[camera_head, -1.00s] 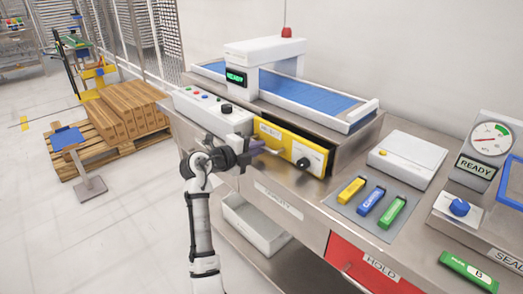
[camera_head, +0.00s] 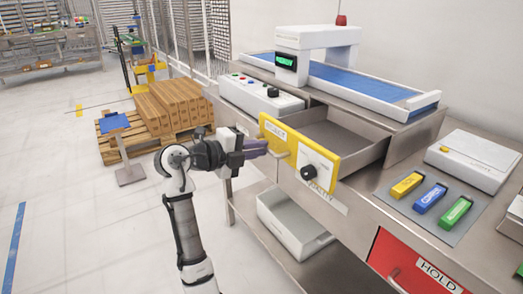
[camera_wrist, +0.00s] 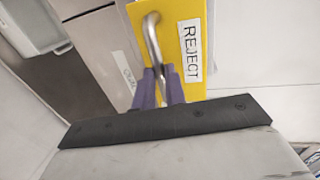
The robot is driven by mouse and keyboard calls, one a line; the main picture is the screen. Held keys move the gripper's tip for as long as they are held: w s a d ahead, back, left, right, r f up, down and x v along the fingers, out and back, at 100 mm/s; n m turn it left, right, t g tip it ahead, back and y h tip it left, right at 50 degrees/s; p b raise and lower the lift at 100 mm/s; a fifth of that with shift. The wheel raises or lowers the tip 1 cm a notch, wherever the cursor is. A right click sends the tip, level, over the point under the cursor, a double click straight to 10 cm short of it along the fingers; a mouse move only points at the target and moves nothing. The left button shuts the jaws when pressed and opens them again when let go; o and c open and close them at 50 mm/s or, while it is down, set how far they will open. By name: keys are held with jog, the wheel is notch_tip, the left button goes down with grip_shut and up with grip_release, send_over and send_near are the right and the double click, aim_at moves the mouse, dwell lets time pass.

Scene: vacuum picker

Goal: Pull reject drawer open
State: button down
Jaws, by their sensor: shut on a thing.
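The reject drawer (camera_head: 335,138) has a yellow front with a "REJECT" label, a bar handle and a dark round knob on a white plate. It stands well out from the steel bench, and its grey inside shows empty. My gripper (camera_head: 268,150) is at the left part of the yellow front, shut on the drawer's handle. In the wrist view, the purple fingers of my gripper (camera_wrist: 164,78) close around the lower part of the metal handle (camera_wrist: 152,38), beside the "REJECT" label on the yellow front (camera_wrist: 216,75). The fingertips partly hide the handle.
A white control box (camera_head: 258,98) and a blue conveyor (camera_head: 350,85) sit on the bench behind. A red HOLD drawer (camera_head: 415,268) is shut at the right. A white bin (camera_head: 293,225) is on the shelf below. Open floor lies left of my arm.

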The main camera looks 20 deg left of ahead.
jog(key=c, duration=1.5)
grip_release()
jog(key=shift+o, duration=0.2)
jog(key=b+v, duration=0.1)
jog(key=v, duration=1.2)
jog(key=shift+s+a+b, duration=0.25)
jog(key=shift+s+b, duration=0.05)
jog(key=shift+b, duration=0.05)
jog(key=shift+r, duration=0.15)
